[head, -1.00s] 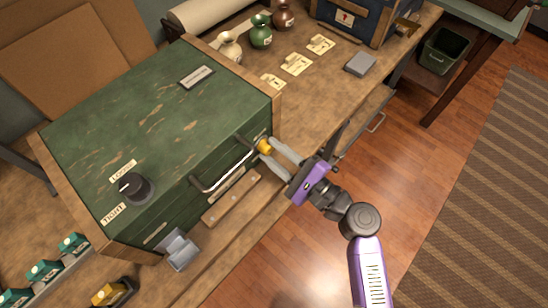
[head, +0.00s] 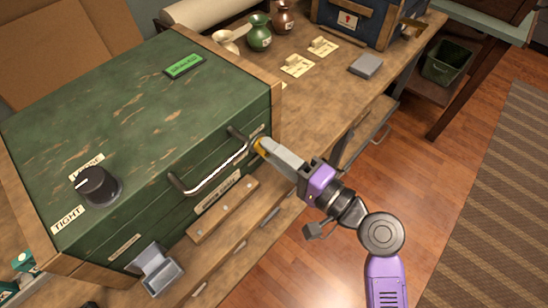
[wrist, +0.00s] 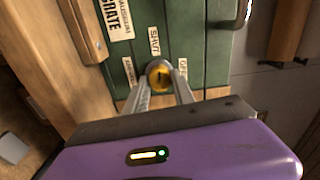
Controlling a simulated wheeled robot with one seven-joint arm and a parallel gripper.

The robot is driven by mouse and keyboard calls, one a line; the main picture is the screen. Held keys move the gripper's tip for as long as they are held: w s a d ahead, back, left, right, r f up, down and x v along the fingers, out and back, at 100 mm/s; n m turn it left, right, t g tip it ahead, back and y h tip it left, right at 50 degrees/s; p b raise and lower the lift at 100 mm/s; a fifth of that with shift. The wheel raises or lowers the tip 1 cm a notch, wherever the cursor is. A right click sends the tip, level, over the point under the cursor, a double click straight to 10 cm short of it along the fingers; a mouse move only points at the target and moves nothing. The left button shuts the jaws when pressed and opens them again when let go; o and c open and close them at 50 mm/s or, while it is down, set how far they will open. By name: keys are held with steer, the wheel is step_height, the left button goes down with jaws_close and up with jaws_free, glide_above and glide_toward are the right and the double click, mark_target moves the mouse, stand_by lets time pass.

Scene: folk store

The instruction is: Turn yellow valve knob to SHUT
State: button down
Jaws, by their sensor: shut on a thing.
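The yellow valve knob (head: 257,145) is on the front face of the green cabinet (head: 140,105), near its right end. In the wrist view the knob (wrist: 159,72) sits between my two fingertips. A SHUT label (wrist: 154,41) is above it, an OPEN label (wrist: 183,68) to its right and another label (wrist: 129,71) to its left. A dark mark on the knob's face runs roughly up and down in that view. My gripper (head: 265,149) is shut on the knob; its fingers hide part of the knob in the head view.
A metal bar handle (head: 212,172) sticks out left of the knob. A black dial (head: 98,186) stands on the cabinet top. A metal bin (head: 160,272) hangs at the lower front. Vases (head: 259,35) and cards (head: 297,65) are on the bench behind. Open floor lies to the right.

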steer(key=shift+f+n+b, duration=0.1)
steer(key=shift+n+b, duration=0.25)
steer(key=shift+n, duration=0.15)
steer(key=c, duration=1.1)
jaws_free()
steer(key=shift+o, duration=0.2)
steer(key=v, duration=0.8)
steer(key=shift+b, duration=0.35)
